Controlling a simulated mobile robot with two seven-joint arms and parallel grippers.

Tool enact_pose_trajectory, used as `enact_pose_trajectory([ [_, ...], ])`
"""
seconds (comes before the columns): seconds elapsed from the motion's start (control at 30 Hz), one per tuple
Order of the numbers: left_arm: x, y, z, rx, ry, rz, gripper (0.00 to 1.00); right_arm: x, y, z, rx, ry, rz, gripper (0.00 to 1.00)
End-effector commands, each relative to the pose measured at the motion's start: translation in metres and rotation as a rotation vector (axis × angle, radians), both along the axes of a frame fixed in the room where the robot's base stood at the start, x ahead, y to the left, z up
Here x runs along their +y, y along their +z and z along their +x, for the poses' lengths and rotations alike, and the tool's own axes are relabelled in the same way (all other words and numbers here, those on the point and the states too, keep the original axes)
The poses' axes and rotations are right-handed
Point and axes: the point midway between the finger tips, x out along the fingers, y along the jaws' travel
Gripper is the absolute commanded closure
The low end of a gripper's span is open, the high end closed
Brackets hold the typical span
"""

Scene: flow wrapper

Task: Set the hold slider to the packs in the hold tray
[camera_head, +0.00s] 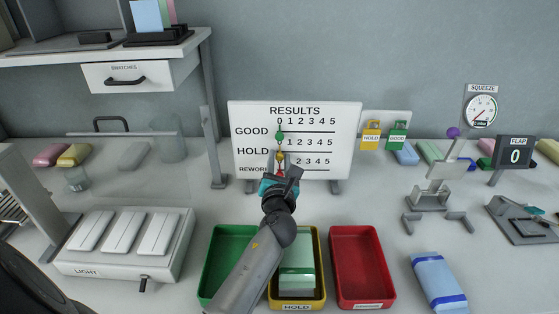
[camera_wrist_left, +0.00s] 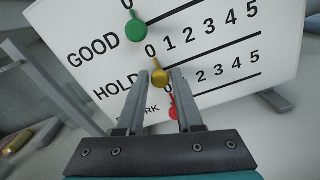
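The white results board (camera_head: 345,155) stands on the table with GOOD, HOLD and REWORK scales from 0 to 5. The yellow hold slider knob (camera_head: 281,157) is at 0 on its line. In the left wrist view the knob (camera_wrist_left: 160,77) shows between the fingertips of my left gripper (camera_wrist_left: 160,80), which is open with a gap around the knob. In the head view my left gripper (camera_head: 284,176) is at the board's lower left. The yellow hold tray (camera_head: 319,296) holds pale green packs (camera_head: 299,278); my arm partly hides them, so their number is unclear. My right gripper is not in view.
The green slider knob (camera_wrist_left: 136,30) and red knob (camera_wrist_left: 173,108) sit at 0, above and below the yellow one. A green tray (camera_head: 219,262) and an empty red tray (camera_head: 362,268) flank the hold tray. A blue pack (camera_head: 438,282) lies to the right.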

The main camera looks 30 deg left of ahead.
Motion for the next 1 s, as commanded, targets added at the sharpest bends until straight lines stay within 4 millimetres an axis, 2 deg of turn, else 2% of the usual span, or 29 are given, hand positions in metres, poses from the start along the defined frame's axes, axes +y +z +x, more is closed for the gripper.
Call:
enact_pose_trajectory([
  [0.03,-0.0001,-0.0001,-0.0002,0.0,0.0,0.0,0.72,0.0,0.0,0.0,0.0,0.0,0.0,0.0],
  [0.3,-0.0002,-0.0002,-0.0002,0.0,0.0,0.0,1.0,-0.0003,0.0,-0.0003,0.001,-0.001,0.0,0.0],
  [1.0,-0.0003,-0.0004,-0.0003,0.001,0.0,0.0,1.0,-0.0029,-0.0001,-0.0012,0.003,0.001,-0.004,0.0],
])
